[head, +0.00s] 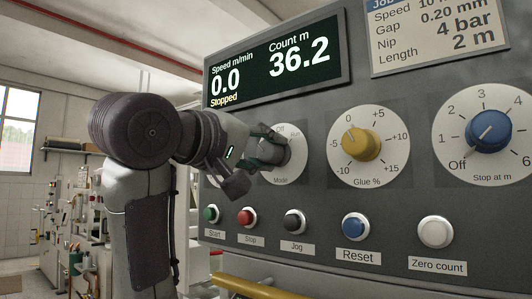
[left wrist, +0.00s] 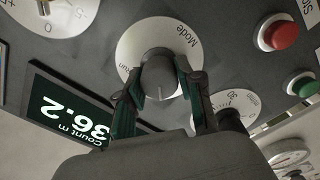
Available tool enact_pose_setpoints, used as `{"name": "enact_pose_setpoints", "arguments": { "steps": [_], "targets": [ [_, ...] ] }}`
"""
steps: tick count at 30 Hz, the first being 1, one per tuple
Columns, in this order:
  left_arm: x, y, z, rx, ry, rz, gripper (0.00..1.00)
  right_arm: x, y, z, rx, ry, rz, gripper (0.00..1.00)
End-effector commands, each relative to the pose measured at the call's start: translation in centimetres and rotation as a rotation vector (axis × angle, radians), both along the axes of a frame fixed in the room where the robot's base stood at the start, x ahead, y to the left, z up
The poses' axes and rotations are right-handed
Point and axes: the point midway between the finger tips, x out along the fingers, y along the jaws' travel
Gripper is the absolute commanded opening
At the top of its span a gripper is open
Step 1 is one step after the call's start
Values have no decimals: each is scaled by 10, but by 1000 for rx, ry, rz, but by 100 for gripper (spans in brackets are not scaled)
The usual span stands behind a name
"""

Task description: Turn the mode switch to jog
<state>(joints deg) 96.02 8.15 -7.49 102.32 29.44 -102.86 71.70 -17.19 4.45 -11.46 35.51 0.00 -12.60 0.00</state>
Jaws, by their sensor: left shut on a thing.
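The mode switch is a grey knob (head: 270,152) on a round white dial plate (head: 296,152) marked Mode, at the left of the panel. "Off" and "Run" can be read on the plate in the head view; the jog mark is hidden. In the left wrist view the knob (left wrist: 160,74) sits between the two fingers of my left gripper (left wrist: 158,88), one on each side. My left gripper (head: 264,150) is shut on the knob. I cannot tell where the knob points. My right gripper is in neither view.
The display (head: 275,65) reads 0.0, Stopped and 36.2. A yellow glue knob (head: 361,144) and a blue stop knob (head: 489,132) stand to the right. Start (head: 211,214), stop (head: 246,217) and jog (head: 294,221) buttons lie below. A yellow bar (head: 258,287) runs along the bottom.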

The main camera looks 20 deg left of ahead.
Motion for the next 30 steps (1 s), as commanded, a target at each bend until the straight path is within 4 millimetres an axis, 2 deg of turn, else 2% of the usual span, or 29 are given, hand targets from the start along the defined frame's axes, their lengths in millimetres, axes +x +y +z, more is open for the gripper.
{"name": "enact_pose_setpoints", "arguments": {
  "steps": [9, 10, 14, 15, 25, 30],
  "targets": [
    [0, 0, 0, -5, 1, 1, 2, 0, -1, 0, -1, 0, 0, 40],
    [0, 0, 0, -4, 1, 1, 38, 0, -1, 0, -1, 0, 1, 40],
    [0, 0, 0, -4, 1, 1, 60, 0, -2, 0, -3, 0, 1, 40],
    [0, 0, 0, -3, 1, 0, 62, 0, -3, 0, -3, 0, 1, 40],
    [-3, 1, 0, -2, -1, 0, 62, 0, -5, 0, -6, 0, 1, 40],
    [-23, 9, 1, -3, -3, 1, 62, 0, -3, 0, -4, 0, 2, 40]
  ]
}}
